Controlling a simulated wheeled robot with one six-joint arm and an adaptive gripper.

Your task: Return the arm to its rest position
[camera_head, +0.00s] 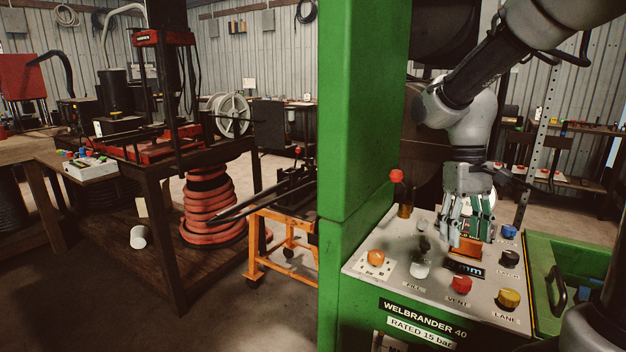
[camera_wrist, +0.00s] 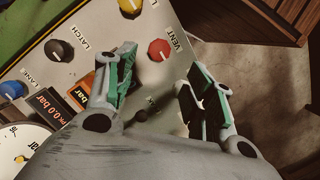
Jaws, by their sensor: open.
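My gripper (camera_head: 470,225) is at the end of the arm, which comes in from the upper right in the head view. It points down over the control panel (camera_head: 385,245) of the green crimper (camera_head: 360,120). In the wrist view my gripper (camera_wrist: 155,95) has its two green-padded fingers spread apart with nothing between them. The red VENT knob (camera_wrist: 160,50) lies just beyond the fingers there. The fingers partly hide the panel's display (camera_head: 468,268). Whether a fingertip touches the panel cannot be told.
The panel carries an orange knob (camera_head: 376,258), a red knob (camera_head: 461,284), a yellow knob (camera_head: 509,298) and a black knob (camera_head: 510,258). A green bin (camera_head: 570,250) is on the right. Open floor (camera_head: 285,315) lies left of the crimper.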

